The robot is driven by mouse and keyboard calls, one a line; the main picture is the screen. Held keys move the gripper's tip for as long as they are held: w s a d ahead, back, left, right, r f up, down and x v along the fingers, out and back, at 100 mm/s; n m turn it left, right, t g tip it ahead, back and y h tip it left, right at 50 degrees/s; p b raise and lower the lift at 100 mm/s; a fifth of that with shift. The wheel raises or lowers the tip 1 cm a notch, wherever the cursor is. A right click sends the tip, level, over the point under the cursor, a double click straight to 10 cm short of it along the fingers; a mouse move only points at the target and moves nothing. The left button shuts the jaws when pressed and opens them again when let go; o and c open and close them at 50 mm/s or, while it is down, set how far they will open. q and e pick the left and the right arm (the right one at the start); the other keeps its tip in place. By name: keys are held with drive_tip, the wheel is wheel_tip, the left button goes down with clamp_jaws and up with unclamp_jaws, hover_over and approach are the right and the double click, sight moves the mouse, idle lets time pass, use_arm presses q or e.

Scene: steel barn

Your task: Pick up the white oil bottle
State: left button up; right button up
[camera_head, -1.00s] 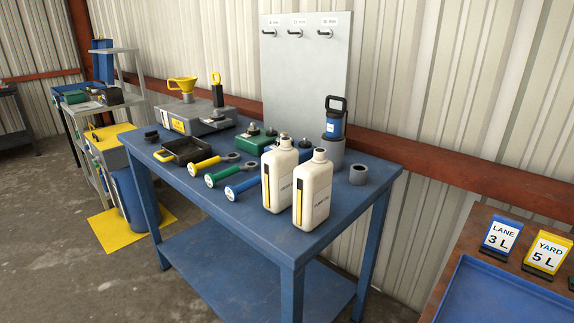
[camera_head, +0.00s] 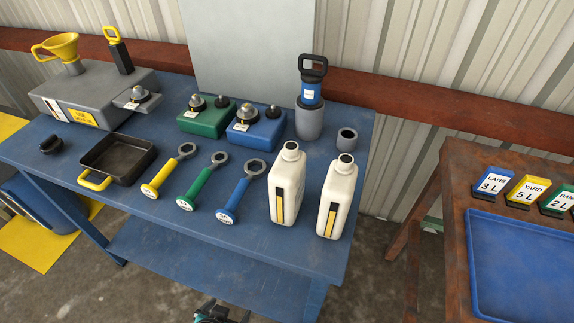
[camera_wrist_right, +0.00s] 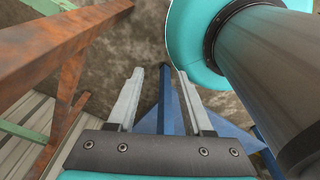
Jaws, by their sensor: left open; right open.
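Two white oil bottles stand upright side by side near the front right of the blue workbench (camera_head: 140,217) in the head view. The left white oil bottle (camera_head: 288,185) and the right white oil bottle (camera_head: 338,197) each have a dark open neck and a yellow-and-black strip on the front. My left gripper (camera_head: 220,312) shows only partly at the bottom edge, below the bench top and apart from the bottles. My right gripper (camera_wrist_right: 160,73) is open and empty in the right wrist view, over the floor with blue bench parts beyond it. No bottle shows there.
Yellow, green and blue ring wrenches (camera_head: 240,190) lie left of the bottles. A brown table with a blue tray (camera_head: 520,260) is right.

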use_arm(q)
drive_tip(key=w+d+r+t+h+p, duration=0.1)
drive_tip(key=w+d+r+p, duration=0.15)
drive_tip(key=r, duration=0.75)
drive_tip(key=w+d+r+t+p, duration=0.1)
drive_tip(key=w+r+t+p, duration=0.15)
drive_tip(key=r, duration=0.75)
drive_tip(key=t+h+p, duration=0.2)
drive_tip(key=t+p, duration=0.1)
drive_tip(key=p, duration=0.2)
approach(277, 179)
drive_tip(key=x, duration=0.9)
drive_tip(key=shift+x, duration=0.85)
drive_tip(key=shift+g, duration=0.25)
drive_tip(key=shift+d+b+x, duration=0.15)
drive_tip(key=shift+x, duration=0.95)
drive_tip(key=shift+d+b+x, duration=0.15)
drive_tip(key=shift+x, duration=0.95)
drive_tip(key=shift+s+f, duration=0.1)
drive_tip(key=shift+s, duration=0.1)
drive_tip(key=shift+c, duration=0.3)
clamp_jaws()
drive_tip(key=shift+w, duration=0.1)
